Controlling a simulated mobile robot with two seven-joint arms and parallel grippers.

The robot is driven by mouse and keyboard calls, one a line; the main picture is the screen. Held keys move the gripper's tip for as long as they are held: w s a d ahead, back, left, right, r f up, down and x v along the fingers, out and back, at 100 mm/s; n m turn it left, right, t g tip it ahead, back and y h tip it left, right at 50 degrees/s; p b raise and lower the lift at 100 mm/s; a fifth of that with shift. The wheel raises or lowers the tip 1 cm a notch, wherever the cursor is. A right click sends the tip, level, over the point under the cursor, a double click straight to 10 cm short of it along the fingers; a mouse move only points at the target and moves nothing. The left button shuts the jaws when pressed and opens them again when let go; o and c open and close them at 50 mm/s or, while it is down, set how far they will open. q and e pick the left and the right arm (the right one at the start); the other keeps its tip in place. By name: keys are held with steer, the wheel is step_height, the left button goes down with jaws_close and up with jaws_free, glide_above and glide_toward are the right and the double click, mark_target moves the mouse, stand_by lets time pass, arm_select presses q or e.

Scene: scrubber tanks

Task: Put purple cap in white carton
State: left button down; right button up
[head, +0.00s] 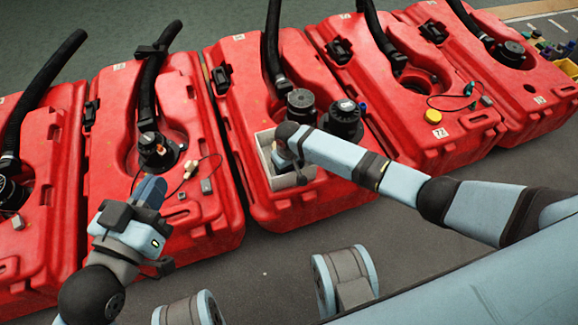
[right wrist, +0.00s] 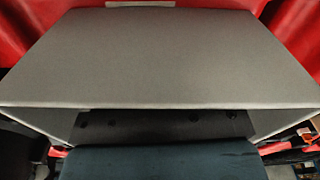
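The white carton (head: 291,181) stands on the front of the middle red tank in the head view. Its pale grey wall (right wrist: 160,55) fills most of the right wrist view. My right gripper (head: 284,160) reaches down at the carton; its fingers are mostly hidden by the wrist and carton, so I cannot tell whether it holds anything. My left gripper (head: 150,191) is over the front of the tank to the left, apart from the carton; its finger opening is unclear. I cannot clearly make out a purple cap; a small blue-violet piece (head: 363,107) shows right of the black fittings.
Several red tanks with black hoses stand in a row. Black round fittings (head: 344,118) stand just behind and right of the carton. A yellow cap (head: 433,116) and a loose cable (head: 452,97) lie on the tank to the right.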

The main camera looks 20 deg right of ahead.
steer(key=o, duration=0.4)
steer(key=shift+r, duration=0.15)
step_height(320, 180, up, 6)
steer(key=p, duration=0.3)
steer(key=shift+r, duration=0.2)
step_height(320, 180, up, 4)
steer(key=shift+r+p, duration=0.2)
steer(key=shift+p, duration=0.95)
arm_select(q)
steer(key=shift+n+t, duration=0.8)
steer(key=shift+n, duration=0.1)
steer(key=r, duration=0.3)
steer(key=s+r, duration=0.1)
steer(key=r, duration=0.1)
steer(key=shift+r, duration=0.3)
arm_select(e)
steer(key=shift+r, duration=0.65)
